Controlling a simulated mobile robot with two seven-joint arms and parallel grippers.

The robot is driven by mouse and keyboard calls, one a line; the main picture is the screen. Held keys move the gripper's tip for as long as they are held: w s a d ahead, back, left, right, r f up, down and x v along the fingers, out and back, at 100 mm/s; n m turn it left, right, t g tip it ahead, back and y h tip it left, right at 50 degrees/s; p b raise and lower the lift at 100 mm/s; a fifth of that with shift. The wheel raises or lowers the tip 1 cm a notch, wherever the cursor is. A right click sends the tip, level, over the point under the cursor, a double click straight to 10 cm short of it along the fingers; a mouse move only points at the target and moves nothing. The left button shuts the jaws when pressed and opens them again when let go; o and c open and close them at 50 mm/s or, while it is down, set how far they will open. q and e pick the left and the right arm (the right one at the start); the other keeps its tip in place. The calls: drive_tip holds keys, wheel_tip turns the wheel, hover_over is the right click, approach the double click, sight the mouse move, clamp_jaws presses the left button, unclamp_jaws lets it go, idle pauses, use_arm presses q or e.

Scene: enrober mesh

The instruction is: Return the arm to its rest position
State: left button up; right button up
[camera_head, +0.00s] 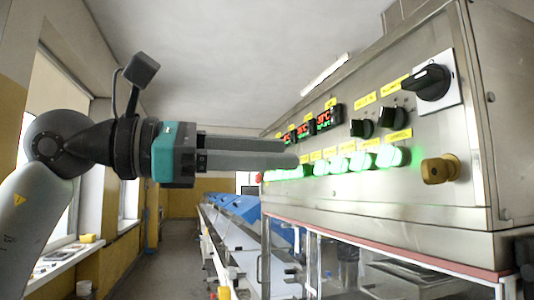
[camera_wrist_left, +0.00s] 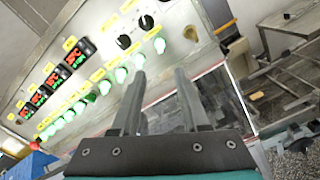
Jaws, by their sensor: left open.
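My left arm (camera_head: 75,145) comes in from the left of the head view and is raised, with the forearm roughly level. My left gripper (camera_head: 291,153) points right, toward the control panel (camera_head: 330,190). In the left wrist view the two fingers of my left gripper (camera_wrist_left: 159,75) stand apart with nothing between them. The fingertips are in front of the row of lit green buttons (camera_wrist_left: 103,88) in that view. I cannot tell the exact gap to the panel. My right gripper is not in view.
The steel panel fills the right side, with red displays (camera_head: 329,118), a black rotary switch (camera_head: 432,82) and a brass knob (camera_head: 438,170). A blue-covered conveyor line (camera_head: 235,208) runs back below. A windowsill (camera_head: 60,262) holds small items at left. The aisle floor (camera_head: 180,230) looks clear.

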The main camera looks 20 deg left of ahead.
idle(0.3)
